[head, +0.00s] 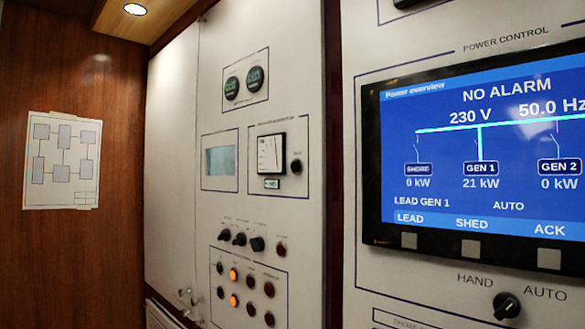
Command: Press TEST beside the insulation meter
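The insulation meter (271,154) is a square white-faced dial with a needle, set in an outlined box on the light grey panel left of the big screen. A small digital readout (271,183) sits just below it. A round dark button (296,167) sits right beside the meter, inside the same outline; its small label above is too blurred to read for certain. Nothing covers the meter or the button. Neither of my grippers shows in the head view.
A large blue power screen (480,150) with grey keys below fills the right. Left of the meter is a grey display (221,161). Below are several dark knobs (239,239) and a group of red and lit orange lamps (233,275). Small metal fittings (187,296) stick out lower left.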

